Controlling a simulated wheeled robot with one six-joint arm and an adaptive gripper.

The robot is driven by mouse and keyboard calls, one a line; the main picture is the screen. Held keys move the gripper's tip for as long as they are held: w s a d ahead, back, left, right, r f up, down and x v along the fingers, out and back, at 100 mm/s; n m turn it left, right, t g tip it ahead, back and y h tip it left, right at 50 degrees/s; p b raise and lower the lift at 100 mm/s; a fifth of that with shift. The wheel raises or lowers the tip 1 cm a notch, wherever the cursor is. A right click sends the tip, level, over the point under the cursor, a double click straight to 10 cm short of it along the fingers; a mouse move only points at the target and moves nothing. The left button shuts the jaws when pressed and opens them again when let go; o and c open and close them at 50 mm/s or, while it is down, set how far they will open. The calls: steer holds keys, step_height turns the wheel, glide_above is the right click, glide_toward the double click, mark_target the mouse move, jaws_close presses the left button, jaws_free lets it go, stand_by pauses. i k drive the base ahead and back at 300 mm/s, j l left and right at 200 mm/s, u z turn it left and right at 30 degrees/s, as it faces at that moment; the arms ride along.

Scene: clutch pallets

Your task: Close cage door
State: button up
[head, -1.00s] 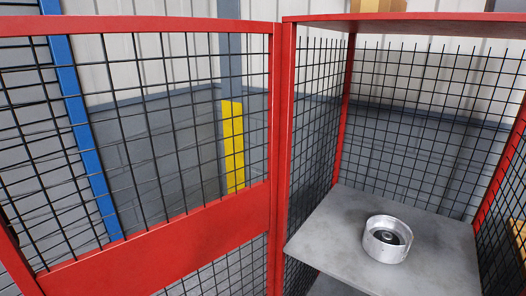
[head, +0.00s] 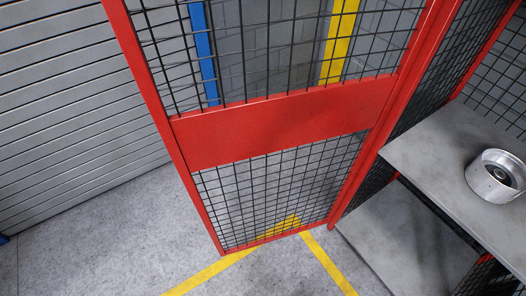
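The cage door (head: 270,134) is a red frame with black wire mesh and a solid red band across its middle, in the head view. It stands open, swung out to the left from the red cage post (head: 385,125) on its right side. The cage (head: 463,48) is at the right, with its front open and grey shelves inside. A silver round metal part (head: 494,178) sits on the upper shelf (head: 425,150). My gripper is not in view.
A lower shelf (head: 400,240) lies beneath the upper one. Yellow lines (head: 326,262) mark the grey floor under the door. A grey slatted wall (head: 70,100) stands at the left. The floor (head: 95,240) left of the door is clear.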

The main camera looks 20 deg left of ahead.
mark_target(203, 139)
steer(key=i+j, duration=0.1)
steer(key=j, duration=0.4)
steer(key=i+j, duration=0.1)
steer(key=j, duration=0.4)
steer(key=i+j, duration=0.15)
steer(key=j, duration=0.35)
steer(key=i+j, duration=0.1)
steer(key=j, duration=0.4)
steer(key=i+j, duration=0.1)
steer(key=j, duration=0.4)
steer(key=i+j+z, duration=0.1)
steer(key=j+z, duration=0.3)
steer(key=j, duration=0.4)
steer(key=j+z, duration=0.4)
steer(key=j, duration=0.4)
steer(key=z, duration=0.4)
steer(key=k+j, duration=0.55)
steer(key=j, duration=0.2)
steer(key=l, duration=0.35)
steer(key=i, duration=0.05)
